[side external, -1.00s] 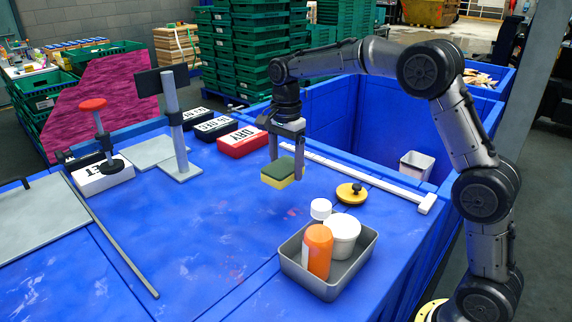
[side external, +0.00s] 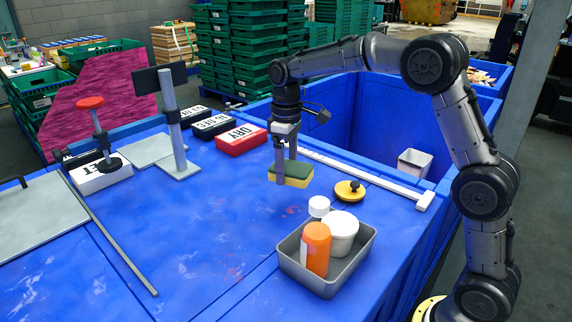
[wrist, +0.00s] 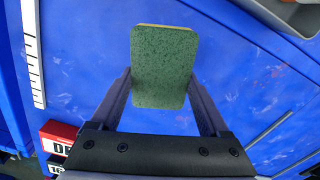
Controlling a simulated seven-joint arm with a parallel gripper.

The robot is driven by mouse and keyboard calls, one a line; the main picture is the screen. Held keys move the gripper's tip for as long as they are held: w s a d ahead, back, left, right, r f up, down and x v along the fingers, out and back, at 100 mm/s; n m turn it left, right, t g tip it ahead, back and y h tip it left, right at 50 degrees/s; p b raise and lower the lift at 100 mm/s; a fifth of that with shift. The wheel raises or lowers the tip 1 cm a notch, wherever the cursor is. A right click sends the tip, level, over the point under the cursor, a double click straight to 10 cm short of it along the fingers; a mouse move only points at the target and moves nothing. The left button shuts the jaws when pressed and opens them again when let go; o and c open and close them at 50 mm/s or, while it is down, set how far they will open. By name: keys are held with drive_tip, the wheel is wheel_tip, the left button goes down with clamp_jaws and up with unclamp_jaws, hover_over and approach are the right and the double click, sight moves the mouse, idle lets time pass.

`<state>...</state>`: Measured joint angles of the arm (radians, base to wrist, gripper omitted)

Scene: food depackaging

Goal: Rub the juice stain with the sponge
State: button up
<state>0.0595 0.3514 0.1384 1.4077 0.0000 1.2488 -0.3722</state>
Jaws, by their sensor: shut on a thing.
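My gripper (side external: 287,171) is shut on the sponge (side external: 297,181), one finger on each side of it. The sponge is yellow with a dark green top and is held roughly level. It appears to be a little above the blue tabletop, though the gap is hard to judge. In the wrist view the green face of the sponge (wrist: 164,65) fills the space between the two fingers. Faint reddish stain marks (side external: 290,210) show on the tabletop just in front of the sponge, with more red marks (side external: 235,272) nearer the front.
A metal tray (side external: 349,272) with an orange-and-white bottle and white containers stands front right. A yellow lid with a black knob (side external: 349,192) lies right of the sponge. A white bar (side external: 385,183) runs along the back edge.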

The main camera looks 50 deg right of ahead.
sight(291, 173)
drive_tip(key=n, duration=0.5)
drive_tip(key=shift+s+a+n, duration=0.1)
drive_tip(key=shift+s+n, duration=0.1)
drive_tip(key=shift+n, duration=0.1)
drive_tip(key=n, duration=0.7)
drive_tip(key=shift+s+a, duration=0.15)
drive_tip(key=shift+s, duration=0.2)
drive_tip(key=n, duration=0.3)
drive_tip(key=shift+s+a+n, duration=0.1)
drive_tip(key=shift+s+n, duration=0.05)
drive_tip(key=shift+n, duration=0.25)
drive_tip(key=n, duration=0.4)
drive_tip(key=shift+s+a+n, duration=0.2)
drive_tip(key=shift+s+n, duration=0.1)
drive_tip(key=shift+n, duration=0.1)
drive_tip(key=shift+s+a+r+n, duration=0.1)
drive_tip(key=shift+s+n, duration=0.1)
drive_tip(key=shift+n, duration=0.7)
drive_tip(key=shift+s+a+r+n, duration=0.15)
drive_tip(key=shift+s+a+n, duration=0.15)
drive_tip(key=shift+f, duration=3.35)
drive_tip(key=shift+s+f, duration=0.4)
drive_tip(key=shift+f, duration=0.1)
drive_tip(key=shift+c, duration=0.6)
drive_tip(key=shift+s+f, duration=0.15)
drive_tip(key=shift+s, duration=1.35)
drive_tip(key=shift+w, duration=2.05)
drive_tip(key=shift+s+r, duration=0.1)
drive_tip(key=shift+r, duration=4)
